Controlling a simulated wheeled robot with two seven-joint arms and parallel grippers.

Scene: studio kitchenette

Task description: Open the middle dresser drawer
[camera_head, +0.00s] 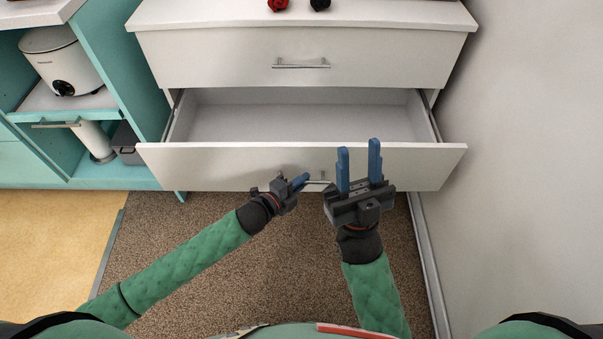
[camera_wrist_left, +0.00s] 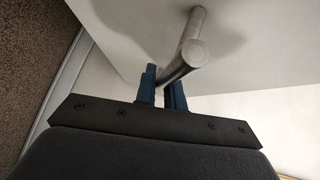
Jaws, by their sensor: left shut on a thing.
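The white dresser (camera_head: 225,61) stands ahead, with its middle drawer (camera_head: 212,157) pulled well out and its inside empty. My left gripper (camera_head: 301,181) is at that drawer's front and shut on its metal bar handle (camera_head: 317,183). The left wrist view shows the round handle (camera_wrist_left: 184,60) between the blue fingers (camera_wrist_left: 163,88). My right gripper (camera_head: 359,160) is open and empty, with its blue fingers spread in front of the drawer face, right of the handle. I cannot tell whether it touches the face.
The closed top drawer has its own bar handle (camera_head: 301,66). A teal shelf unit (camera_head: 147,95) with a white cooker (camera_head: 62,62) and a paper roll (camera_head: 95,140) stands at left. A plain wall (camera_head: 530,150) bounds the right. Brown carpet (camera_head: 215,225) lies below.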

